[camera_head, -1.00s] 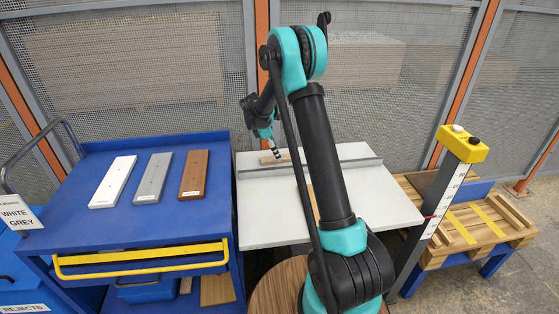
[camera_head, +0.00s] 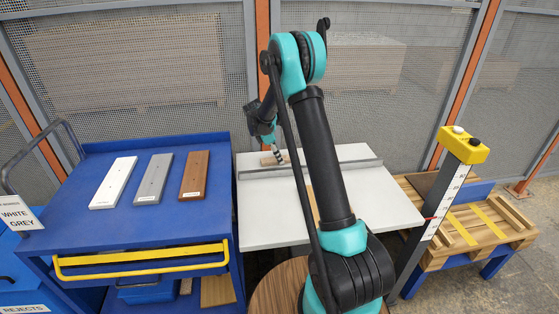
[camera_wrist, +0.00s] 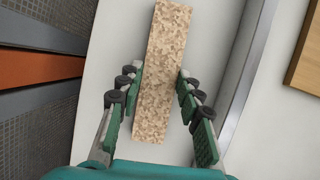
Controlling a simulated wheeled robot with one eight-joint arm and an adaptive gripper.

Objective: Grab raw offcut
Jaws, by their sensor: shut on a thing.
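The raw offcut (camera_wrist: 162,75) is a speckled tan strip lying lengthwise between my fingers in the wrist view. In the head view the offcut (camera_head: 267,161) is small and partly hidden by my gripper, at the back left of the white table (camera_head: 265,215), behind the metal fence. My gripper (camera_wrist: 160,92) is shut on the offcut, with a green-padded finger along each long side. In the head view my gripper (camera_head: 279,155) is low at the table's back. I cannot tell whether the offcut is clear of the table.
A grey metal fence (camera_head: 345,165) crosses the table close to the offcut. A wooden board (camera_wrist: 306,55) lies beyond it. A blue cart (camera_head: 90,235) with white, grey and brown boards stands left. A yellow-topped post (camera_head: 463,145) and a pallet (camera_head: 475,245) stand right.

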